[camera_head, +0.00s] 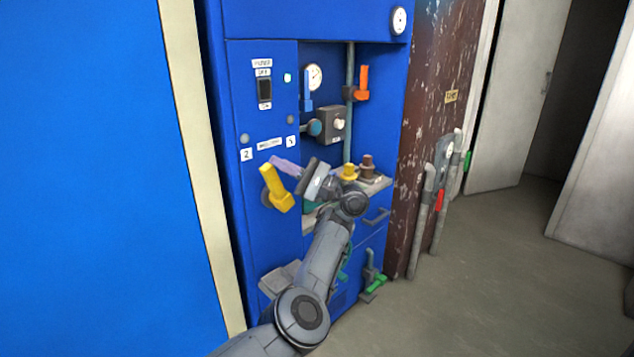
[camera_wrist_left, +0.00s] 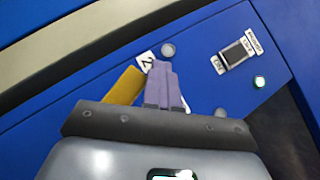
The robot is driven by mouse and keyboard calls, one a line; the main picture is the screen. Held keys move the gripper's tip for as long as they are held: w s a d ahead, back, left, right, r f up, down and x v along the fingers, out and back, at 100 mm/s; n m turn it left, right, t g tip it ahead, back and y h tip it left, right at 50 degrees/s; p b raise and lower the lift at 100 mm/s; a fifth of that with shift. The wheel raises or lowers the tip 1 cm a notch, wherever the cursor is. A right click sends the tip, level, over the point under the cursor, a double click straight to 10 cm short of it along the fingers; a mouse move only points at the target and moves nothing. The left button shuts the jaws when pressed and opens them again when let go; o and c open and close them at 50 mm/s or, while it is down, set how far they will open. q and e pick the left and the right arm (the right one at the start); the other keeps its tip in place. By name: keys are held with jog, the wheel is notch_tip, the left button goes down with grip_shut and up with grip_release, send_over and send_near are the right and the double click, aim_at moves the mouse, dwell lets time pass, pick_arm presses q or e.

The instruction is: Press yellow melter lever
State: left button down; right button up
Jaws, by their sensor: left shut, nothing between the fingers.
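The yellow lever (camera_head: 277,190) sticks out from the blue machine's front panel, below the number 2 label. It slants down to the right. In the left wrist view the yellow lever (camera_wrist_left: 124,87) shows just left of the fingers, partly hidden by my gripper body. My left gripper (camera_head: 283,165) is shut and empty, its pale purple fingers beside the lever's upper part, pointing at the panel. The fingers (camera_wrist_left: 166,83) lie together in the left wrist view. I cannot tell whether they touch the lever. My right gripper is not in view.
The blue machine (camera_head: 260,20) has a black power switch (camera_head: 265,90) above the lever. A recess on the right holds a gauge (camera_head: 313,77), an orange lever (camera_head: 362,83) and a blue lever (camera_head: 308,92). Yellow and brown fittings stand on a ledge. Open floor (camera_head: 500,280) lies right.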

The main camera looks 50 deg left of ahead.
pick_arm(q)
jog(key=s+n+h, duration=0.1)
jog(key=s+n+h+b, duration=0.1)
jog(key=n, duration=0.1)
jog(key=shift+s+f, duration=0.2)
jog(key=shift+f, duration=0.05)
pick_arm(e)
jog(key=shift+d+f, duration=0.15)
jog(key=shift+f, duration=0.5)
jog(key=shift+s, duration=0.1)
